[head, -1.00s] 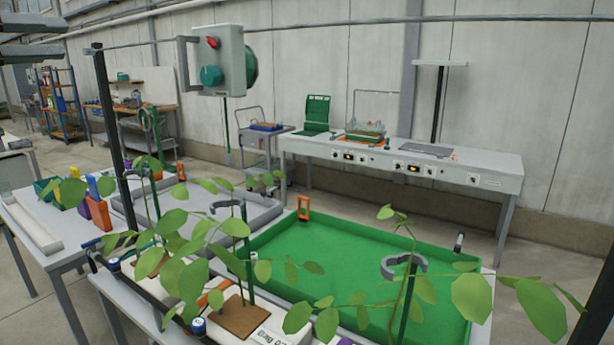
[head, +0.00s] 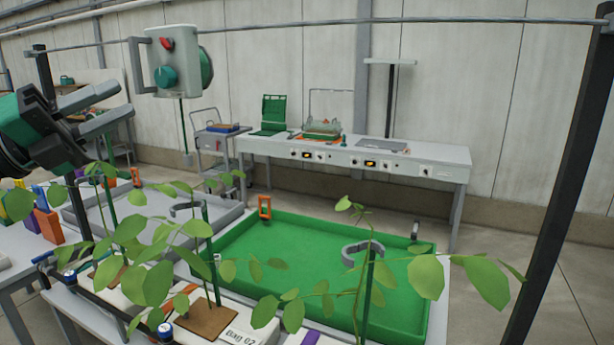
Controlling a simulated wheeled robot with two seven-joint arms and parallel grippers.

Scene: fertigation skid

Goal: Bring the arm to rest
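My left gripper (head: 122,97) is at the left edge of the head view. Its two grey fingers point right and stand apart with nothing between them, so it is open and empty. In the picture it lies below and left of the grey control box (head: 172,62) with a red knob and a teal knob, apart from it. My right gripper is not in view.
Leafy plants (head: 150,270) on white grow bags fill the front. Behind them are a green tray (head: 300,240) and a grey tray (head: 150,215). A dark post (head: 560,190) stands at right. A long bench (head: 400,165) and a cart (head: 215,150) stand behind.

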